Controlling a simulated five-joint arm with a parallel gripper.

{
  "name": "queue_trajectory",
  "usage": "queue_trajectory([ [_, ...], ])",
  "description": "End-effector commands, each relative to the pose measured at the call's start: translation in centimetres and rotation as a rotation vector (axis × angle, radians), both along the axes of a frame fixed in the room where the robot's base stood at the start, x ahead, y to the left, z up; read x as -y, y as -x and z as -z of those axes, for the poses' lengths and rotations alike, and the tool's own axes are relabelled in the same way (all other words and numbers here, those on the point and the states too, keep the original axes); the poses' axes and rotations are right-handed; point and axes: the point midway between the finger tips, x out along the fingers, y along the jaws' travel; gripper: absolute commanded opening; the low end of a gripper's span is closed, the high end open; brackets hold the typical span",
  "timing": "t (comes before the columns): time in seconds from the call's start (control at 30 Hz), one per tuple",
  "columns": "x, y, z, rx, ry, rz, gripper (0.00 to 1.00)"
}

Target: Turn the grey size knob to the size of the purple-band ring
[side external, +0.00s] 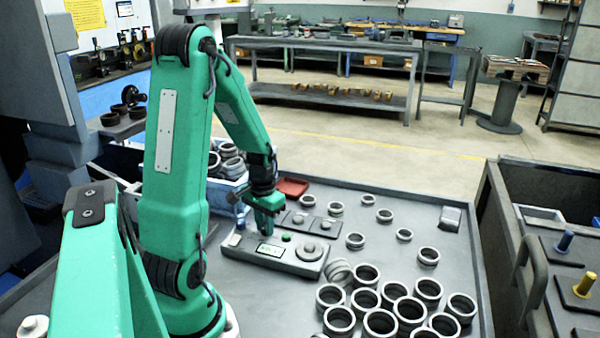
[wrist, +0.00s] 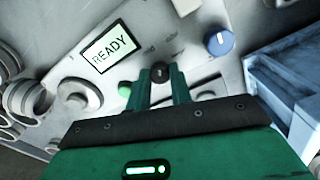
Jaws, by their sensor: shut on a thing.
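The machine panel (side external: 255,262) lies on the table with its display lit; in the wrist view the display (wrist: 110,46) reads READY. My gripper (side external: 267,222) reaches down over the panel's back edge. In the wrist view my gripper (wrist: 160,84) is shut on a small dark grey knob (wrist: 160,71), with a short light mark on top. I take this for the size knob; the scale around it is too small to read. No purple-band ring can be made out in either view. Several grey rings (side external: 398,306) lie on the table right of the panel.
A green button (wrist: 125,89) sits close left of my fingers, with a pale round part (wrist: 76,95) beyond it. A blue knob (wrist: 219,42) is to the right. A blue bin (wrist: 290,82) and a red tray (side external: 292,187) stand near the panel.

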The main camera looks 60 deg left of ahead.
Motion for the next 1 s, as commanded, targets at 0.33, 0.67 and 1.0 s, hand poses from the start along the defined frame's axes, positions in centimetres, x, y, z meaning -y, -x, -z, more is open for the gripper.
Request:
queue_trajectory([
  [0.33,-0.02,-0.01,-0.06,0.000,0.000,-0.312,0.00],
  [0.67,-0.03,-0.01,-0.07,0.000,0.000,-0.491,0.00],
  [1.0,-0.04,0.00,-0.08,0.001,0.000,-0.529,0.00],
])
